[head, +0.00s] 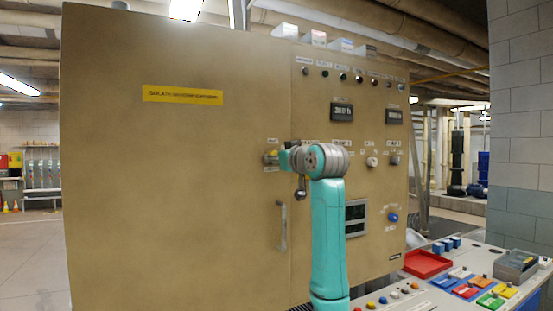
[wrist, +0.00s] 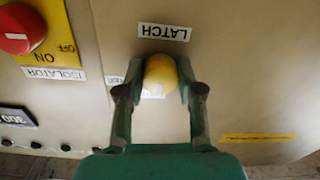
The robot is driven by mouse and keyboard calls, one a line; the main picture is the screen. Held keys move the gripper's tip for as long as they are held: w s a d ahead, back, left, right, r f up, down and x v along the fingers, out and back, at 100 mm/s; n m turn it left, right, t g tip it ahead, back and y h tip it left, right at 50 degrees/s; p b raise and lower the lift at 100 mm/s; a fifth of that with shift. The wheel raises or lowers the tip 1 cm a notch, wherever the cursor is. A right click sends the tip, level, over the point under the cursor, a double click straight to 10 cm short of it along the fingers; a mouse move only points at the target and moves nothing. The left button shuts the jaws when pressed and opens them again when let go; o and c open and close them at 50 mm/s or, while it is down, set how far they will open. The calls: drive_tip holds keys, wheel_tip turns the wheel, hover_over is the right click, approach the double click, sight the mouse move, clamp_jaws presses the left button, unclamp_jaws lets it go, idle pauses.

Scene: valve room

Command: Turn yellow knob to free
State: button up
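Two smaller labels near the knob are partly hidden by the fingers and the knob. I cannot read the knob's setting.
A red isolator button (wrist: 20,30) on a yellow plate is left in the wrist view. A metal door handle (head: 281,226) is below my gripper. A blue knob (head: 393,217) is right on the cabinet (head: 170,190). A desk with a red tray (head: 427,264) stands at right.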

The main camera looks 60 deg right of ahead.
drive_tip(key=shift+m, duration=0.4)
drive_tip(key=m, duration=1.7)
drive_tip(key=shift+a+h, duration=0.1)
drive_tip(key=shift+h, duration=0.2)
drive_tip(key=shift+m, duration=0.4)
drive_tip(key=o, duration=1.2)
drive_tip(key=shift+c, duration=0.2)
